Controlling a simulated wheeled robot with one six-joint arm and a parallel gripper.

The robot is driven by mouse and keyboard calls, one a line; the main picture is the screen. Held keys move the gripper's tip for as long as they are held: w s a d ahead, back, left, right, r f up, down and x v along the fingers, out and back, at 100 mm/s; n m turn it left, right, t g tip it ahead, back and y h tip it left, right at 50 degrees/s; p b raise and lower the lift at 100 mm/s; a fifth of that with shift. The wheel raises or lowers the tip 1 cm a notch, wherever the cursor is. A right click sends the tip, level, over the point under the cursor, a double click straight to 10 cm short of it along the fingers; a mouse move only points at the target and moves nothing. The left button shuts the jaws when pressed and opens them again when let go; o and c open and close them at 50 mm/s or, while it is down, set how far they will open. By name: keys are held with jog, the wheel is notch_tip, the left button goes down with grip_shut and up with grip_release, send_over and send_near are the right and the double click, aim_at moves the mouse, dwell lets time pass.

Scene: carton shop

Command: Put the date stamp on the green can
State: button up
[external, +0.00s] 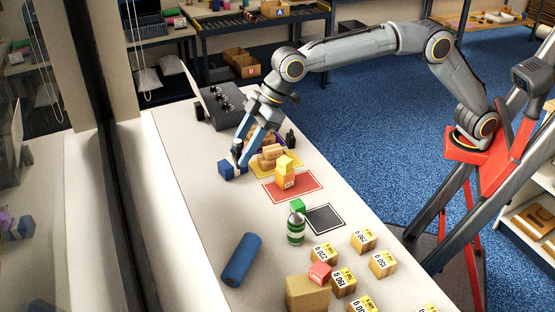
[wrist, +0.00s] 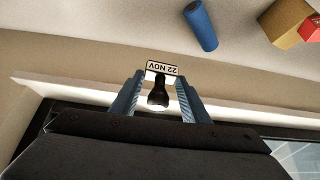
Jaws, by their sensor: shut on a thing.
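The date stamp (wrist: 158,92) has a black handle and a white plate reading "22 NOV". In the wrist view it sits between the two blue fingers of my gripper (wrist: 158,103), which is shut on it. In the external view my gripper (external: 240,158) points down over the far left part of the white table, beside a blue block; the stamp is small and partly hidden there. The green can (external: 296,230), with a pale band and dark top, stands upright mid-table, nearer the camera and apart from my gripper.
A green block (external: 297,205) is close behind the can, by a black mat (external: 325,219). Orange and yellow blocks (external: 285,175) stand on a red mat (external: 309,182). A blue cylinder (external: 240,260) lies left of the can. Several weight-labelled boxes (external: 343,282) stand at front right.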

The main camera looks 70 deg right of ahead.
jog(key=s+d+f+n+p, duration=0.1)
jog(key=s+f+p, duration=0.15)
jog(key=s, duration=0.55)
jog(key=s+f+p, duration=0.1)
jog(key=s+f, duration=0.2)
jog(key=s, duration=0.4)
jog(key=p, duration=0.2)
send_near(290, 221)
jog(key=shift+w+a+r, duration=0.65)
jog(key=shift+w, duration=0.2)
jog(key=shift+f, duration=2.4)
jog(key=shift+f, duration=0.15)
jog(key=o, duration=1.1)
jog(key=shift+c, duration=0.2)
jog(key=shift+r, duration=0.2)
